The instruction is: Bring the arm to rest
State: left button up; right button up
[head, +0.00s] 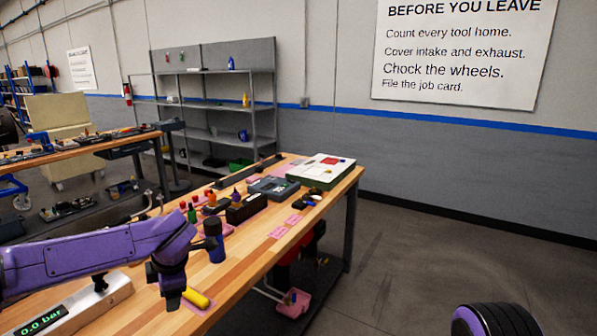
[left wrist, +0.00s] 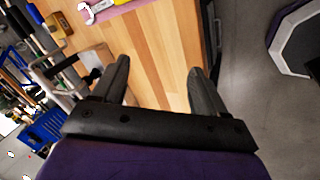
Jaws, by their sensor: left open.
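My left arm (head: 95,252) reaches in from the left of the head view, over the wooden workbench (head: 262,252). Its wrist bends down above the bench top. In the left wrist view my left gripper (left wrist: 160,80) is open, its two dark fingers apart with only bare wood (left wrist: 155,50) behind them. Nothing is held. The fingertips cannot be made out clearly in the head view. My right gripper is in neither view.
A display box (head: 75,306) reading 0.0 bar, a yellow item (head: 196,298) and a dark mallet-like tool (head: 214,240) lie near the arm. Several tools and a white-topped case (head: 320,168) stand farther along. Open floor (head: 420,260) lies right of the bench.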

pick_arm(q)
jog(key=s+d+f+m+t, duration=0.2)
jog(key=s+f+m, duration=0.35)
jog(key=f, duration=0.65)
jog(key=s+d+f+m+t, duration=0.2)
jog(key=s+f+m, duration=0.2)
jog(key=s+f, duration=0.55)
jog(key=s+a+f+m+g, duration=0.2)
jog(key=s+f+m, duration=0.2)
jog(key=s, duration=0.7)
jog(key=s+a+f+m+g, duration=0.1)
jog(key=s+a+f+m, duration=0.2)
jog(key=s+f, duration=0.5)
jog(key=s+m+b, duration=0.1)
jog(key=s, duration=0.1)
jog(key=shift+s+a+g, duration=0.15)
jog(key=shift+s+g, duration=0.2)
jog(key=shift+g, duration=0.05)
